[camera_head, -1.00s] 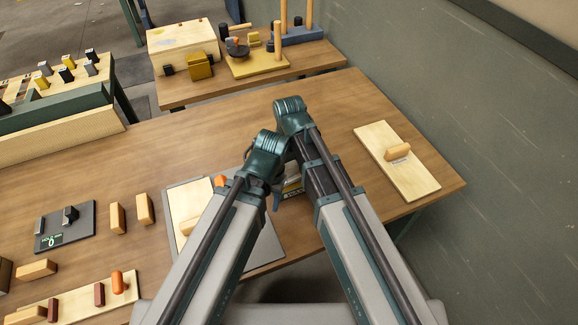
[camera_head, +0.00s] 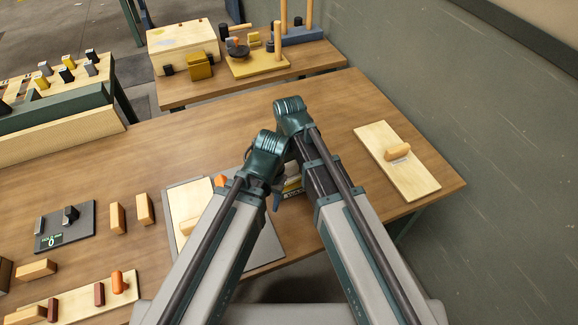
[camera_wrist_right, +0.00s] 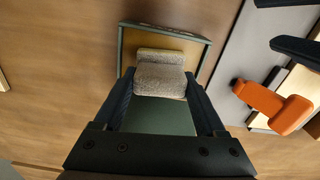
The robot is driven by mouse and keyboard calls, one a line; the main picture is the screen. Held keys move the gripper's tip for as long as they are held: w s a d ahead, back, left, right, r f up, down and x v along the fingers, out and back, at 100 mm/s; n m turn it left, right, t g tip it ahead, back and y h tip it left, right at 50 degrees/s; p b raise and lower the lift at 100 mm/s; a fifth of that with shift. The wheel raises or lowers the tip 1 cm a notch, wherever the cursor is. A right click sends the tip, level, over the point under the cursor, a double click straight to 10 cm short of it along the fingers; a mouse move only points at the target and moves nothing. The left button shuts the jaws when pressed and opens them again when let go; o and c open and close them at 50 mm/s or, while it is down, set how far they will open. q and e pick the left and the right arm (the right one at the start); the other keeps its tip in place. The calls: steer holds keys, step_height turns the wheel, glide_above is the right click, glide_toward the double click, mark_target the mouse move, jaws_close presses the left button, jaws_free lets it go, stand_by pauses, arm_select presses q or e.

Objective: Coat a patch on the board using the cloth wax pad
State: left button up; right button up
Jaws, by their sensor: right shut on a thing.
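My right gripper (camera_wrist_right: 160,84) is shut on a grey, fuzzy cloth pad (camera_wrist_right: 161,74) with a green body below it. The pad overlaps a dark-rimmed tray (camera_wrist_right: 207,54) with a yellow-brown inside; I cannot tell whether they touch. A pale board (camera_head: 205,193) lies on a grey mat (camera_head: 270,243), partly behind my left arm. Dark shapes (camera_wrist_right: 295,48) at the wrist view's right may be my left gripper; its jaws are unclear.
An orange-handled piece (camera_wrist_right: 272,104) is beside the tray. Another pale board (camera_head: 415,182) with a wooden block (camera_head: 397,151) lies right. Blocks and a dark grey plate (camera_head: 50,240) are at left. The table's middle (camera_head: 190,140) is clear. A wall (camera_head: 500,150) borders the right.

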mark_target(289, 165)
steer(key=shift+s, duration=0.1)
step_height(289, 165, up, 7)
steer(key=p, duration=0.7)
arm_select(q)
step_height(289, 165, up, 7)
steer(key=shift+f, duration=0.2)
arm_select(e)
steer(key=shift+f, duration=0.25)
arm_select(q)
step_height(289, 165, down, 7)
steer(key=b, duration=0.7)
steer(key=shift+r, duration=0.1)
arm_select(e)
step_height(289, 165, down, 7)
steer(key=shift+r, duration=0.15)
arm_select(q)
steer(key=shift+r, duration=0.15)
arm_select(e)
steer(key=shift+r, duration=0.1)
